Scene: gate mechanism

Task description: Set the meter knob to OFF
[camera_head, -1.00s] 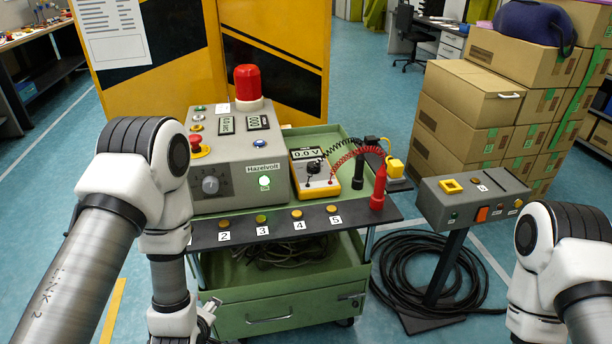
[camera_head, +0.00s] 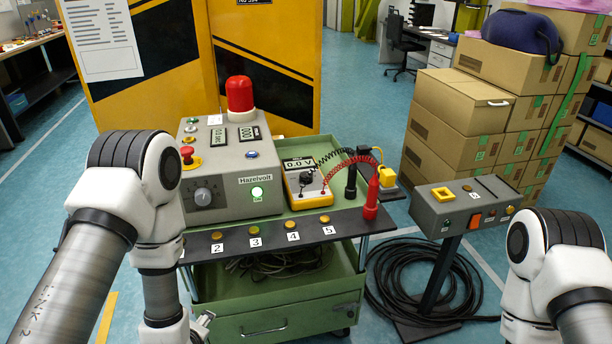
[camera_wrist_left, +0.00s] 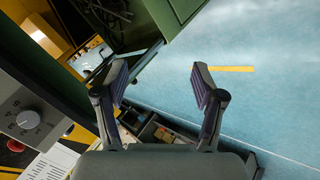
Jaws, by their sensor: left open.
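The yellow meter (camera_head: 305,183) lies on the cart top, right of the grey Hazelvolt box. Its display reads 0.0 V, and its black knob (camera_head: 306,178) is on the front face. The knob's pointer is too small to read. Black and red leads run from it to a black and a red probe (camera_head: 371,196) standing upright at its right. My left gripper (camera_head: 205,322) is low in front of the cart, mostly cut off and apart from the meter. In the left wrist view my left gripper (camera_wrist_left: 160,72) is open and empty. My right gripper is out of frame.
The grey Hazelvolt box (camera_head: 228,168) carries a dial, a red button and a red beacon (camera_head: 240,95). A dark shelf (camera_head: 270,231) with numbered buttons runs along the cart's front. A pedestal panel (camera_head: 464,204) and coiled cable stand right. Stacked cartons (camera_head: 455,100) are behind.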

